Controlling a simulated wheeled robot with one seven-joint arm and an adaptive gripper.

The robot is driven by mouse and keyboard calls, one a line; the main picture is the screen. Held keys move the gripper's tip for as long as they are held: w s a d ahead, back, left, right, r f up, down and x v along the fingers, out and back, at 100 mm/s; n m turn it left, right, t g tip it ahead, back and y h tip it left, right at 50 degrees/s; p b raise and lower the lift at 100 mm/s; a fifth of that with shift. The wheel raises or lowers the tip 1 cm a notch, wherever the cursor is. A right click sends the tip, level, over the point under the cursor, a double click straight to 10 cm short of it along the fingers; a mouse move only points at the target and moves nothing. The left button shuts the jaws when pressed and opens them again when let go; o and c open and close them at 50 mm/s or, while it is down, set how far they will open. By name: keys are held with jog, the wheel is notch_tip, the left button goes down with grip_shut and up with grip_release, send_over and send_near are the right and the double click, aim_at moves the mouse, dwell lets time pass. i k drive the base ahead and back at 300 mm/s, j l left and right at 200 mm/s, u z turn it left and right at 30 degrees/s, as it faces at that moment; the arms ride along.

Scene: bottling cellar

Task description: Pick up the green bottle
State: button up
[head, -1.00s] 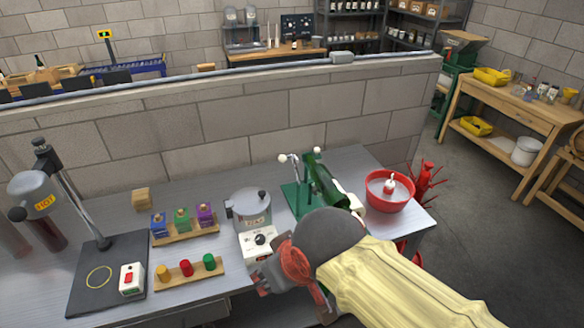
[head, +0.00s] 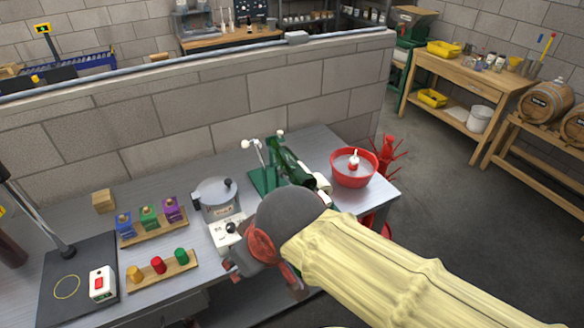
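The green bottle (head: 293,168) shows on the metal workbench (head: 215,268), tilted beside a green bench stand (head: 262,181) with white-knobbed levers. A pale patch, perhaps its label, shows at its lower right end, and my arm hides part of that end. My arm reaches in from the lower right with a yellow sleeve and a grey rounded joint. My gripper (head: 240,265) is only partly visible beyond the red cuff, low at the bench's front edge and apart from the bottle. Its fingers cannot be made out clearly.
A red bowl (head: 354,168) stands right of the bottle. A steel pot (head: 217,198) on a white unit stands left. Wooden racks with coloured blocks (head: 150,228) and pegs (head: 160,270) lie farther left. A block wall (head: 220,110) rises behind the bench. Open floor (head: 440,195) lies right.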

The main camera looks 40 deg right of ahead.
aim_at(301, 176)
jog(key=i+j, duration=0.25)
jog(key=i+j+z, duration=0.1)
jog(key=i+j, duration=0.15)
jog(key=j, duration=0.2)
jog(key=i+j, duration=0.25)
jog(key=i+j+z, duration=0.1)
jog(key=j, duration=0.35)
jog(key=i+z, duration=0.15)
jog(key=z, duration=1.45)
